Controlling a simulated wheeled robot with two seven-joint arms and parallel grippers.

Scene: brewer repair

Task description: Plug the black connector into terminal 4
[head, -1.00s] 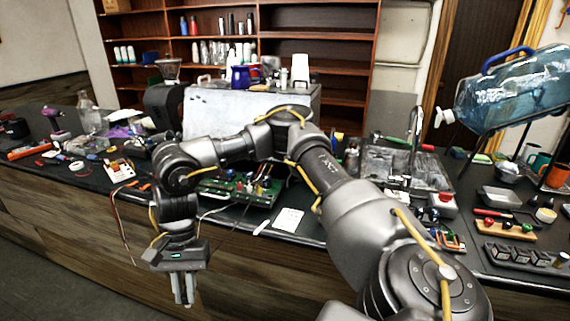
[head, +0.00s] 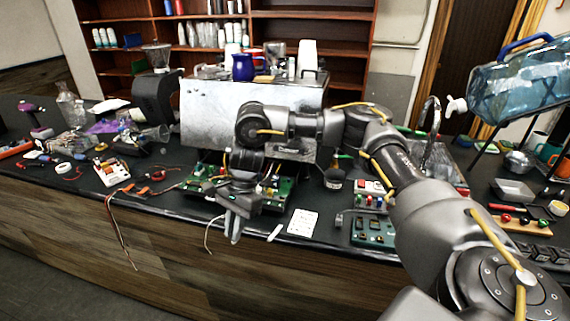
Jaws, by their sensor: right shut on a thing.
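A green circuit board (head: 282,190) lies on the counter in front of the metal brewer housing (head: 210,115). Small coloured parts stand on it; my right wrist hides its middle. My right gripper (head: 235,234) points down at the board's front edge, by the counter's edge. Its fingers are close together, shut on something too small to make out. A thin pale wire (head: 207,236) hangs over the counter edge just left of the fingers. I cannot pick out the black connector or read which terminal is number 4. My left gripper is out of view.
A white card (head: 302,222) and a second green board (head: 373,232) lie to the right. A white block with red parts (head: 111,172) and loose wires lie to the left, some hanging off the counter (head: 175,203).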

